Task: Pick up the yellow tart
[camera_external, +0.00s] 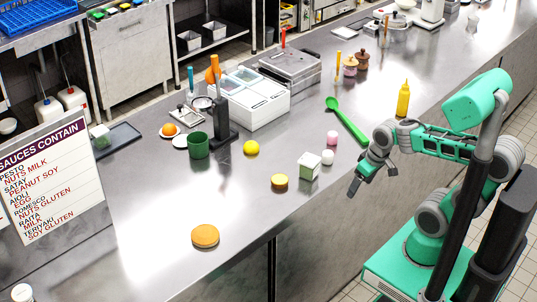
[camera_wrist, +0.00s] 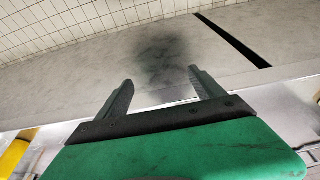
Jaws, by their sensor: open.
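The yellow tart (camera_external: 279,181), small and round with a yellow top and a tan side, sits on the steel counter (camera_external: 160,220) near its front edge in the external view. My gripper (camera_external: 354,188) is at the counter's front edge, right of the tart and well apart from it, pointing down. In the wrist view my gripper (camera_wrist: 161,80) is open with nothing between its fingers. The tart does not show there for certain; a cut-off yellow thing (camera_wrist: 12,157) at the lower left cannot be identified.
A yellow ball (camera_external: 251,148), green spoon (camera_external: 346,121), green cup (camera_external: 198,146) and orange disc (camera_external: 205,236) are also on the counter. The front left is mostly clear.

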